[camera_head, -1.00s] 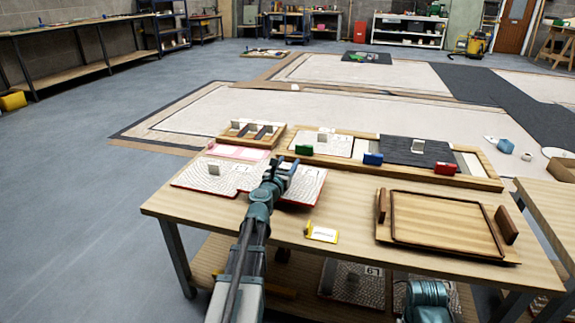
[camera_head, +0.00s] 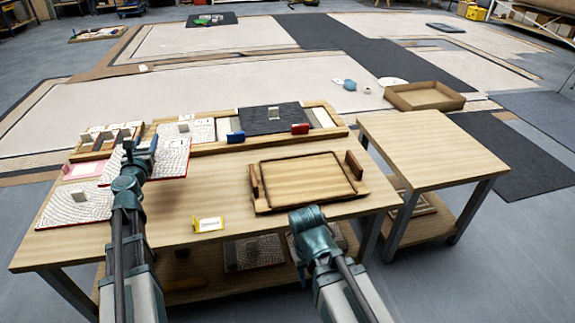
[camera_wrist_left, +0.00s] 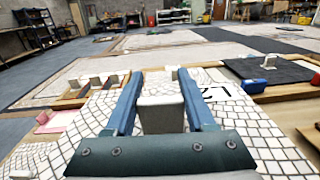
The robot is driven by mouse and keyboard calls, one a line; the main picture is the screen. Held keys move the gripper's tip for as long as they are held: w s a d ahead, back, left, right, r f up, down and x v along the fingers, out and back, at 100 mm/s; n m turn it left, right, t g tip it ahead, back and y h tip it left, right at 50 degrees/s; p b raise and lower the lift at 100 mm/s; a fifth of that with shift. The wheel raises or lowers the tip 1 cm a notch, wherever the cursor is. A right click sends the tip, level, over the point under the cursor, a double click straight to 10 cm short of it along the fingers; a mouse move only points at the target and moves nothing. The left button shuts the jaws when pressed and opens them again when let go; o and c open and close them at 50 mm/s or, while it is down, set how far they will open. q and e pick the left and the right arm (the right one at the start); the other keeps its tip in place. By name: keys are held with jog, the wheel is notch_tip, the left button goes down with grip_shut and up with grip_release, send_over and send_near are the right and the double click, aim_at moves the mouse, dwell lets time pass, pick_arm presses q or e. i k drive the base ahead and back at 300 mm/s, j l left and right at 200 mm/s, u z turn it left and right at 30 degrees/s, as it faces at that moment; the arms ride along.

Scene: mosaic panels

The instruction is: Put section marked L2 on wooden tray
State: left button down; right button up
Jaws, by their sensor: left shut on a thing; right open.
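My left gripper (camera_head: 137,146) is shut on the upright grey block handle (camera_wrist_left: 162,113) of a white mosaic section (camera_head: 172,160) with a red edge. The section appears lifted above the table's left part. In the left wrist view its black label (camera_wrist_left: 220,93) reads like an upside-down L2, partly covered by a finger. The wooden tray (camera_head: 308,178), with a dark inner rim and two end handles, lies empty on the table's right part. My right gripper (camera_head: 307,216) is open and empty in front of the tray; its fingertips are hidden.
Another mosaic section (camera_head: 75,206) lies at the table's left. A wooden frame (camera_head: 225,146) with panels, a blue block (camera_head: 235,137) and a red block (camera_head: 300,128) lines the back. A yellow-edged card (camera_head: 208,224) lies in front. A bare side table (camera_head: 430,150) stands right.

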aim_at(305, 177)
jog(key=i+l, duration=0.1)
jog(key=l, duration=1.1)
jog(key=i+l, duration=0.15)
jog(key=l, duration=0.45)
jog(key=i+l, duration=0.1)
jog(key=l, duration=0.5)
